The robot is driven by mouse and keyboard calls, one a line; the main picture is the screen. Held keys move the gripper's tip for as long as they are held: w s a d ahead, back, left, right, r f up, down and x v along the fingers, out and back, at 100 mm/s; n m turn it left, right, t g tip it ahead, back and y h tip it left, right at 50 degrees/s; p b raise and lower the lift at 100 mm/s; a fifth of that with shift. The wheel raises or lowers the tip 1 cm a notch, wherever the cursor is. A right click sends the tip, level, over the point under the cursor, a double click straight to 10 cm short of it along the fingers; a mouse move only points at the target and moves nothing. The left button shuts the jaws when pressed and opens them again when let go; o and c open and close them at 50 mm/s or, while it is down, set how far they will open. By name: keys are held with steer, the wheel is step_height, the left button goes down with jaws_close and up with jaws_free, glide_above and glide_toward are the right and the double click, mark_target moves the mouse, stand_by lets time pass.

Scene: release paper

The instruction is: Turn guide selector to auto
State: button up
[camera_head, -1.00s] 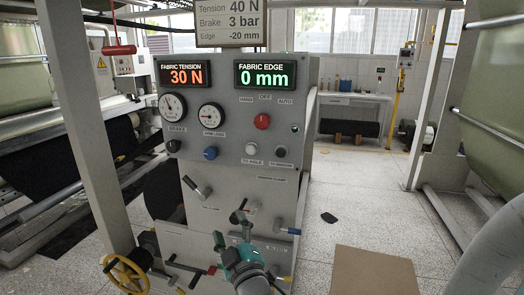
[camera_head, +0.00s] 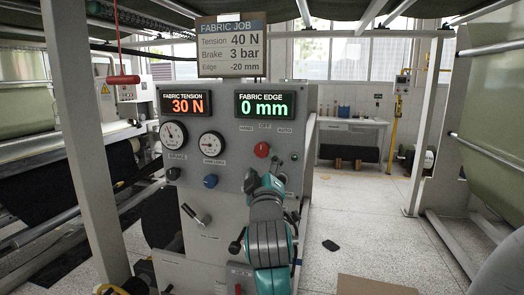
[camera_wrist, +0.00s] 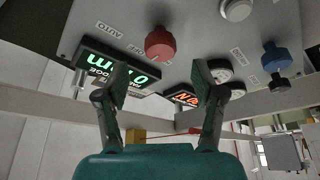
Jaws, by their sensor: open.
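The red guide selector knob (camera_head: 262,149) is on the upper right of the grey control panel (camera_head: 222,135), below the HAND, OFF and AUTO labels. In the wrist view, which is upside down, the red knob (camera_wrist: 159,43) lies beyond and between my fingertips, with the AUTO label (camera_wrist: 105,28) to its left. I cannot tell which label it points to. My gripper (camera_wrist: 160,85) is open, and nothing shows between its fingers. In the head view my gripper (camera_head: 266,172) is just below the red knob and hides part of the panel's lower right.
The fabric tension display (camera_head: 185,103) reads 30 N and the fabric edge display (camera_head: 265,104) reads 0 mm. A job board (camera_head: 231,47) stands above. A blue knob (camera_head: 210,181) and lever (camera_head: 196,215) are left of my arm. Floor to the right is mostly clear.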

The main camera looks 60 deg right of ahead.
mark_target(262, 152)
steer(key=x, duration=0.7)
steer(key=shift+w+d+r, duration=0.1)
steer(key=shift+w+d, duration=0.15)
steer(key=c, duration=1.2)
